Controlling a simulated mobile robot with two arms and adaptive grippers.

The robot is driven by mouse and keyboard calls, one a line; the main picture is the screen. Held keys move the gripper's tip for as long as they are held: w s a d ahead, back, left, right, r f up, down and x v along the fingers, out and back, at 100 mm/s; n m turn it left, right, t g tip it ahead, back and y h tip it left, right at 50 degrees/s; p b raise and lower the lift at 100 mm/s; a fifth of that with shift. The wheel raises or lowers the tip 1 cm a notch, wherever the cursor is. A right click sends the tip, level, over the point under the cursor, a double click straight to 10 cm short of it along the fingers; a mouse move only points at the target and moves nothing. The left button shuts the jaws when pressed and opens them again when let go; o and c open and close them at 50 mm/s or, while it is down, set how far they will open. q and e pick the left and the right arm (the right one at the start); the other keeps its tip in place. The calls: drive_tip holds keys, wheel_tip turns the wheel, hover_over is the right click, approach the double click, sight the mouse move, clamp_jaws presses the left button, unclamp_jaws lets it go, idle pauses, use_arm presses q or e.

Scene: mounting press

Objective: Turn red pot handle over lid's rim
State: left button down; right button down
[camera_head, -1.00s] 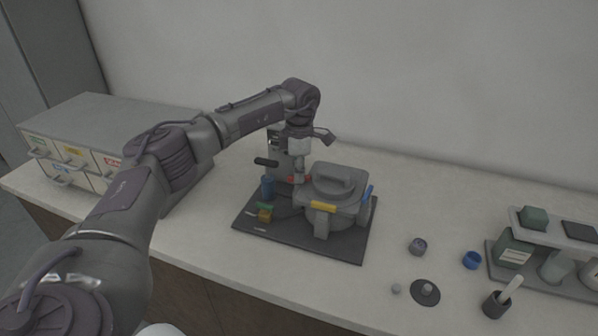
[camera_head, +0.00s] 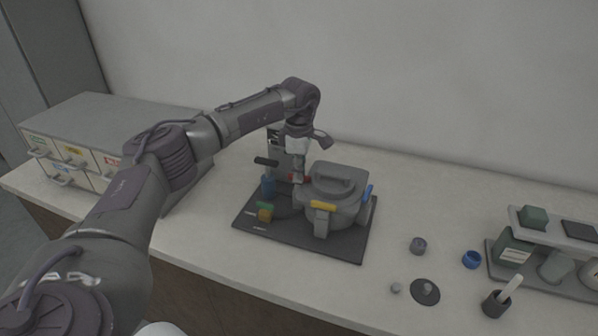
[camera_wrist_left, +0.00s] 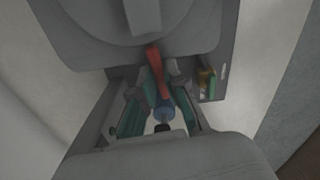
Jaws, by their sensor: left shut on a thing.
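The grey pot (camera_head: 335,212) stands on a dark base plate with its grey lid (camera_head: 340,177) on top. Its red handle (camera_head: 307,179) is at the pot's back left, mostly hidden by my gripper in the head view. In the left wrist view the red handle (camera_wrist_left: 156,66) runs from the lid's edge down between the fingers. My left gripper (camera_head: 298,179) points down and is shut on the red handle; its fingers (camera_wrist_left: 160,78) flank it in the wrist view. I cannot tell whether the handle overlaps the lid's rim. My right gripper is not in view.
A yellow handle (camera_head: 323,205) and a blue handle (camera_head: 367,192) sit on the pot's front and right. Drawers stand at far left; small vessels and a rack at right.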

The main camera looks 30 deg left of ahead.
use_arm(q)
drive_tip(key=c, duration=1.2)
unclamp_jaws()
drive_tip(key=shift+r, duration=0.1)
wheel_tip(320, 180, up, 12)
